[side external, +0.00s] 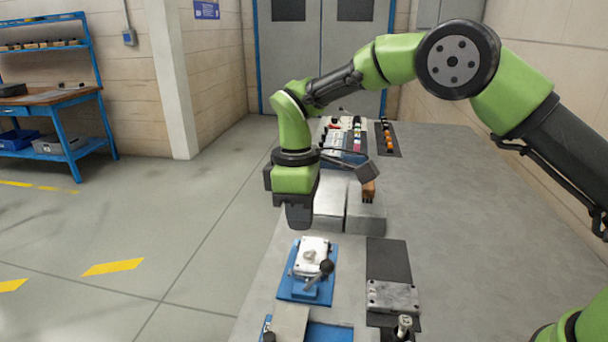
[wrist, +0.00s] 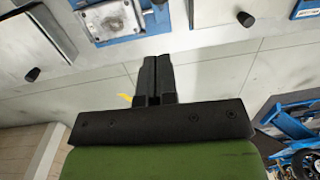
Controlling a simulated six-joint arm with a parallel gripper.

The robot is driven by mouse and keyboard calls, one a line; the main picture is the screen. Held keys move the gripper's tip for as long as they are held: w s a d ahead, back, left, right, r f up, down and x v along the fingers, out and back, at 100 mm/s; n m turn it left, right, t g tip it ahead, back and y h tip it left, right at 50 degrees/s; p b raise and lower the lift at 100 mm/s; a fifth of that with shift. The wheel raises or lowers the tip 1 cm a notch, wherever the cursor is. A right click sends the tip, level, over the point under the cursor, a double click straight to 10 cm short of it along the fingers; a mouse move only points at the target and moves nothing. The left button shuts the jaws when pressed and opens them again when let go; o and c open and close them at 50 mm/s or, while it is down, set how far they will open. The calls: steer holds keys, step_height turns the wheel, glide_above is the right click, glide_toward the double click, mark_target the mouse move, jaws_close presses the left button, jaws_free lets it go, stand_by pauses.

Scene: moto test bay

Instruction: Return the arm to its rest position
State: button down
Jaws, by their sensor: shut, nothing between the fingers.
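My green arm reaches over the grey workbench (side external: 440,185) in the side view. My gripper (side external: 299,222) points down beside the bench's left edge, a little behind a blue fixture (side external: 297,289) with a silver metal part (side external: 312,252) on it. In the wrist view, my gripper (wrist: 153,62) shows its two dark fingers together with nothing between them. The silver part (wrist: 108,17) is just beyond the fingertips in that view. I cannot tell the exact height of the fingertips above the bench.
Metal blocks (side external: 366,212) stand to the right of my gripper. A dark plate (side external: 388,260) and a metal block (side external: 392,296) lie at the front right. Coloured items (side external: 357,140) line the bench's far end. Much of the bench's right side is clear.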

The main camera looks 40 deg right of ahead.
steer(key=s+d+r+m+t, duration=0.1)
steer(key=s+d+r, duration=0.1)
steer(key=r, duration=0.5)
steer(key=s+d+r+m+t, duration=0.1)
steer(key=s+d+r+m, duration=0.1)
steer(key=r, duration=0.5)
steer(key=s+d+r+m+t+y, duration=0.1)
steer(key=s+d+m+t, duration=0.1)
steer(key=s+m, duration=0.3)
steer(key=s+d+r+m+t+y, duration=0.1)
steer(key=s+d+m+t, duration=0.2)
steer(key=s, duration=1.1)
steer(key=shift+s+d+r+m+t, duration=0.2)
steer(key=shift+d+m+t, duration=0.15)
steer(key=shift+m+t, duration=0.45)
